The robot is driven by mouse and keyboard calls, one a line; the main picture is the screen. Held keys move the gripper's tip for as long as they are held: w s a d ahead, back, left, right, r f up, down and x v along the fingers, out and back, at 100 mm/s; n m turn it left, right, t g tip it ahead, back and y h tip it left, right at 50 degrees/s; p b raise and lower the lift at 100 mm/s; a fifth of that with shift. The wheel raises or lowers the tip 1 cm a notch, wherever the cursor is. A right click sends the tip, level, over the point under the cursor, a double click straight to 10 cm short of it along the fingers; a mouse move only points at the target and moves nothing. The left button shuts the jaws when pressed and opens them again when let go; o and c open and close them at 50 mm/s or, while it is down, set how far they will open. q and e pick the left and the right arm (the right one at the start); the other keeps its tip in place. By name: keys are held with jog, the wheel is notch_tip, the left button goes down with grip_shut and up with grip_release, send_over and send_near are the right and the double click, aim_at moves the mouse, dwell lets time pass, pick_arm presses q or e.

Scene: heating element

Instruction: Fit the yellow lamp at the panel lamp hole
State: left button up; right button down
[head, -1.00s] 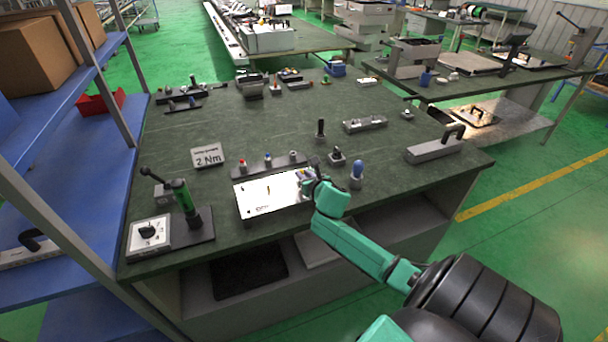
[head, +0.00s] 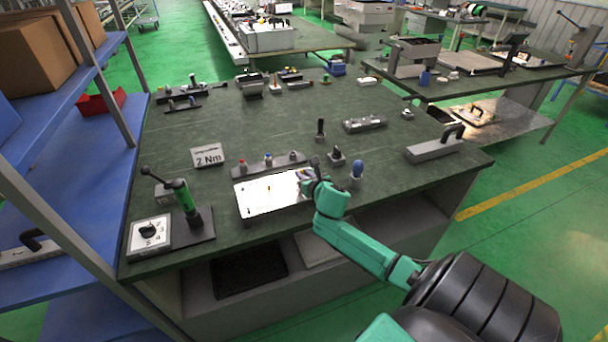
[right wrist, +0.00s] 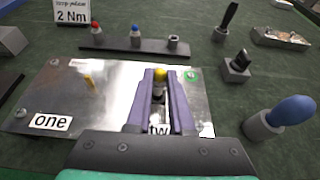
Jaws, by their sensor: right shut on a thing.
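The panel (head: 258,199) is a bright metal plate near the front edge of the bench; it also shows in the right wrist view (right wrist: 105,100), with a label "one" on its left and a partly hidden label "tw". My right gripper (head: 308,180) is over the right part of the panel. In the right wrist view my right gripper (right wrist: 160,98) is shut on the yellow lamp (right wrist: 160,75), whose yellow tip shows between the fingertips. The lamp looks upright. Whether it sits in a hole is hidden by the fingers. My left gripper is not in view.
Behind the panel is a dark rack (right wrist: 130,46) with a red lamp, a blue lamp and an empty-looking holder. A blue-handled tool (right wrist: 285,115) stands at the right.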

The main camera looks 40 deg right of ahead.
jog(key=shift+f+b, duration=1.35)
jog(key=shift+f, duration=0.4)
jog(key=c, duration=0.7)
grip_release()
jog(key=shift+s, duration=0.1)
jog(key=v, duration=1.4)
jog(key=shift+s+a+r+p, duration=0.1)
jog(key=shift+s+p, duration=0.1)
jog(key=shift+p, duration=0.15)
